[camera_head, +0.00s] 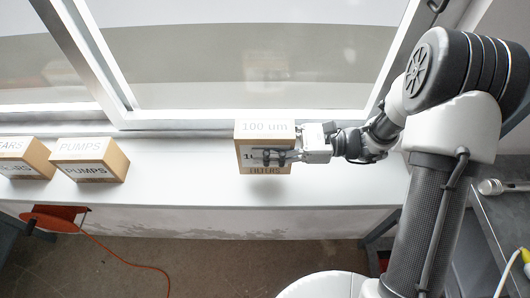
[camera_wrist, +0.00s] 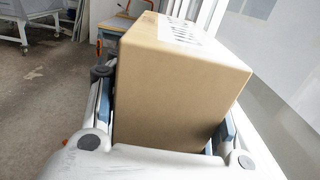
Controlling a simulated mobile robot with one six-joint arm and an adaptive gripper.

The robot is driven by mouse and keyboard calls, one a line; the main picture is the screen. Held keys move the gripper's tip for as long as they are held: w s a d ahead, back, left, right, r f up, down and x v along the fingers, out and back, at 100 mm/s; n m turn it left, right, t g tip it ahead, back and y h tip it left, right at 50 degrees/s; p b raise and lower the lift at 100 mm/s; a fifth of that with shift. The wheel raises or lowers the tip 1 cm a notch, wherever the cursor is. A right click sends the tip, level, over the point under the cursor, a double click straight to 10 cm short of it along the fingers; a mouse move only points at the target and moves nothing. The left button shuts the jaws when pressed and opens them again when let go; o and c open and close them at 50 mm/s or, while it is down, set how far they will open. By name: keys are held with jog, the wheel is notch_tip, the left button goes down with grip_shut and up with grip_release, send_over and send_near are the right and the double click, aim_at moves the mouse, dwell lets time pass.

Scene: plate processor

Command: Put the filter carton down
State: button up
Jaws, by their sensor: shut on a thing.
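The filter carton (camera_head: 264,131) is a tan box with white labels reading "100 um" and "FILTERS". My gripper (camera_head: 268,157) is shut on it, reaching in from the right in the head view. The carton is at the white window ledge (camera_head: 200,188), close to the window frame. I cannot tell whether its underside touches the ledge. In the wrist view the carton (camera_wrist: 172,80) fills the space between the two fingers (camera_wrist: 168,140), one on each side. Its lower part is hidden by my gripper.
A pumps carton (camera_head: 88,160) and a gears carton (camera_head: 24,158), its label partly cut off, stand on the ledge at the left. The ledge between them and the filter carton is clear. The window frame (camera_head: 190,121) borders the ledge behind. An orange cable (camera_head: 130,263) lies on the floor.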

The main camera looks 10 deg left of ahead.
jog(key=shift+f+b, duration=0.55)
jog(key=shift+f, duration=1.3)
jog(key=shift+f, duration=0.1)
jog(key=o, duration=1.5)
jog(key=p+v, duration=0.2)
jog(key=v, duration=1)
